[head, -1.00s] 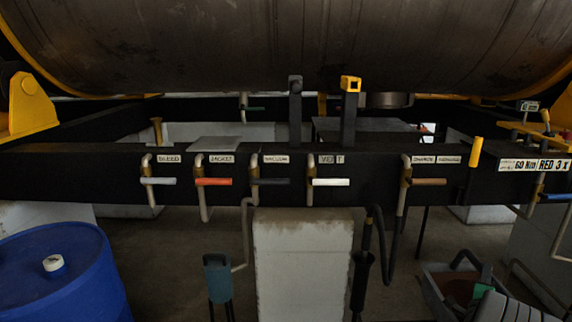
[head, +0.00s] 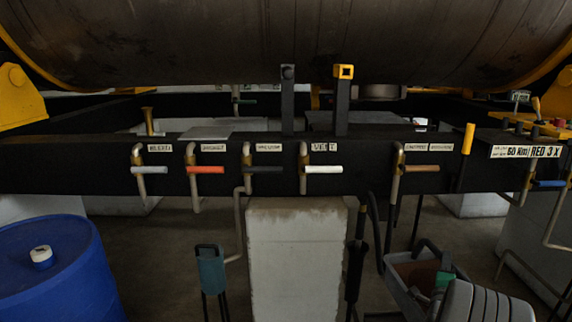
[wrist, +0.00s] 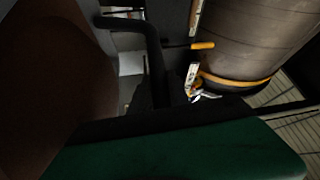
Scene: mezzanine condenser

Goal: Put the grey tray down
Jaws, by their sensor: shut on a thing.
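The grey tray (head: 402,292) is at the lower right of the head view, held off to the right of the concrete pier. It has a dark arched handle and holds a brown thing (head: 418,271) and a green thing (head: 444,279). My gripper (head: 446,287) is at the tray's right side, shut on it; the fingertips are largely hidden. In the wrist view a green surface (wrist: 180,150), a brown surface (wrist: 50,80) and a dark bar (wrist: 152,50) are very close. The tray's underside is hidden, so I cannot tell its height above the floor.
A black beam (head: 90,180) with labelled valves crosses ahead under a large tank (head: 270,45). A flat grey plate (head: 206,132) lies on or behind the beam. A concrete pier (head: 295,265) stands in the middle, a blue drum (head: 55,275) at left. Floor shows between them.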

